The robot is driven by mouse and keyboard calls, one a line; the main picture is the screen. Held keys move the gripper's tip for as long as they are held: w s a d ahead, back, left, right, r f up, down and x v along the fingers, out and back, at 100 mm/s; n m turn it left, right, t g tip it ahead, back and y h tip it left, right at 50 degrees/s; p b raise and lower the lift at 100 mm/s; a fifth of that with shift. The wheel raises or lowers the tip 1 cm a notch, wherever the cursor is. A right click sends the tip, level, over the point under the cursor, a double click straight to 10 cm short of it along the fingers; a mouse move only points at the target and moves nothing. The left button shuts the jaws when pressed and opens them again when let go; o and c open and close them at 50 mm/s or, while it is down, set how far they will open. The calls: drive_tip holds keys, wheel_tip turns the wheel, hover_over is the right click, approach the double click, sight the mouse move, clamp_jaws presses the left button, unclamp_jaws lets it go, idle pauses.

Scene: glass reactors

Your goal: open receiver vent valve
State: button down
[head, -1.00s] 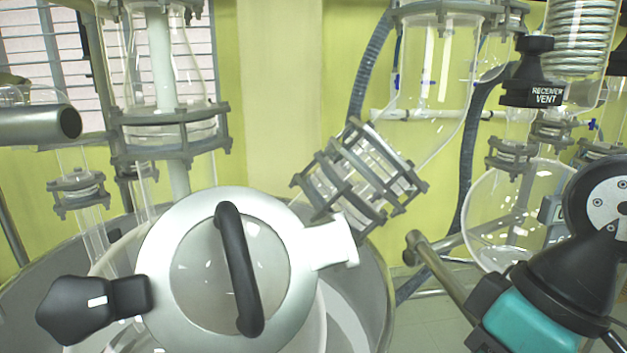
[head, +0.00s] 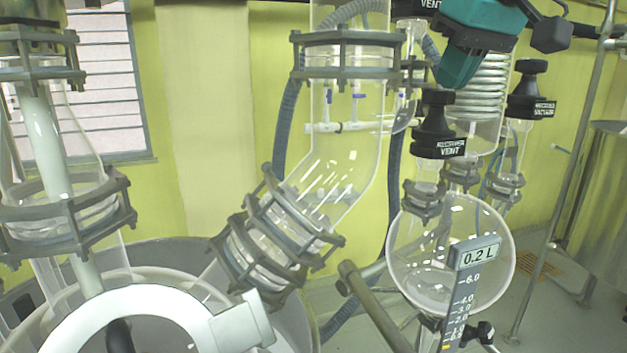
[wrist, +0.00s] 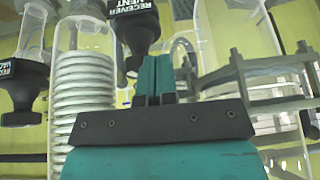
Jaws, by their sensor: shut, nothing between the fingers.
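The receiver vent valve (head: 436,128) is a black knob with a white "RECEIVER VENT" label, upright on the neck of the round glass receiver (head: 405,245), right of centre in the head view. In the wrist view a black knob with vent lettering (wrist: 135,30) is just beyond my fingers, slightly left. My teal gripper (head: 457,75) points down just above and right of the vent knob in the head view. Its two fingers (wrist: 155,75) are together in the wrist view, with nothing held. I cannot tell whether the fingertips touch the knob.
A "RECEIVER VACUUM" knob (head: 530,92) stands to the right. A coiled glass condenser (head: 485,95) is behind the vent knob. A level scale reading 0.2 L (head: 475,255) stands before the receiver. Another black knob (head: 420,5) is cut off at the top.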

wheel_tip(320, 180, up, 5)
drive_tip(key=w+d, duration=0.1)
drive_tip(key=w, duration=0.1)
wheel_tip(320, 180, down, 7)
drive_tip(key=b, duration=0.6)
drive_tip(key=shift+s+m+t, duration=0.2)
drive_tip(key=shift+m+t, duration=0.1)
drive_tip(key=shift+t, duration=0.1)
drive_tip(key=shift+d, duration=0.1)
drive_tip(key=shift+d, duration=0.2)
drive_tip(key=shift+w+d+p, duration=0.25)
drive_tip(key=shift+d+p, duration=0.5)
drive_tip(key=shift+p, duration=0.2)
drive_tip(key=shift+d, duration=0.1)
drive_tip(key=shift+s, duration=0.15)
